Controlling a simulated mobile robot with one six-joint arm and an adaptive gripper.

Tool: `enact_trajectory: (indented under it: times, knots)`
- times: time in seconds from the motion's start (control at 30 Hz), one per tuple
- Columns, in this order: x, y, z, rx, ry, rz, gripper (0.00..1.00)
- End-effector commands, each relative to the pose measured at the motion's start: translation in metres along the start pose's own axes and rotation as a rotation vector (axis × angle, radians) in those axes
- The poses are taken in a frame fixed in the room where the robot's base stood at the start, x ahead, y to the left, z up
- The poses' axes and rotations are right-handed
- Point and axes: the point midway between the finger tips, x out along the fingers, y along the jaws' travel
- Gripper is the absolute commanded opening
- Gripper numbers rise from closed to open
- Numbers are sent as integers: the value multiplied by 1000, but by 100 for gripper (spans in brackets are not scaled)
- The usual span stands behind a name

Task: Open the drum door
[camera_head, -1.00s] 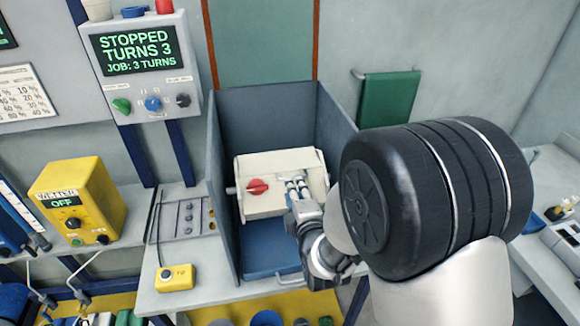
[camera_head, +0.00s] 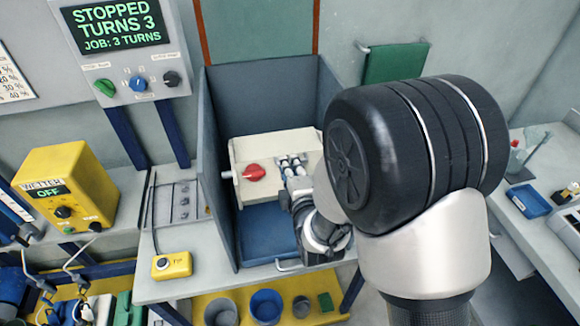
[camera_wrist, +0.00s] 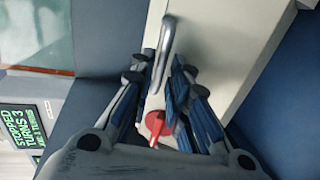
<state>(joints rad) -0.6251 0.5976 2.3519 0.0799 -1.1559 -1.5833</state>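The cream drum (camera_head: 262,150) sits in a grey-blue open-fronted booth. A red latch knob (camera_head: 255,172) is on its front face and also shows between my fingers in the wrist view (camera_wrist: 157,122). A silver bar handle (camera_wrist: 168,45) stands out from the cream face in the wrist view. My gripper (camera_head: 291,164) is at the front right of the drum, right of the red knob. In the wrist view my gripper (camera_wrist: 160,75) is open, with the lower part of the handle between its fingertips. Contact with the handle cannot be told. The drum door looks closed.
Booth walls (camera_head: 219,150) rise at both sides of the drum, with a blue tray (camera_head: 265,232) below. A control panel (camera_head: 125,45) reads STOPPED, TURNS 3. A yellow box (camera_head: 68,188) and yellow pendant (camera_head: 172,265) are at left. Buckets (camera_head: 266,305) stand below the bench.

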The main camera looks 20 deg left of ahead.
Motion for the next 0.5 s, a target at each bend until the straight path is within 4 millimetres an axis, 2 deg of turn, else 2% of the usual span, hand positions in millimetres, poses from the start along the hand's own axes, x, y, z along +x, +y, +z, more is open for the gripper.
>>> enact_trajectory:
  times: [0.2,0.5]
  knots:
    - [0,0,0,0,0,0,0]
    - [0,0,0,0,0,0,0]
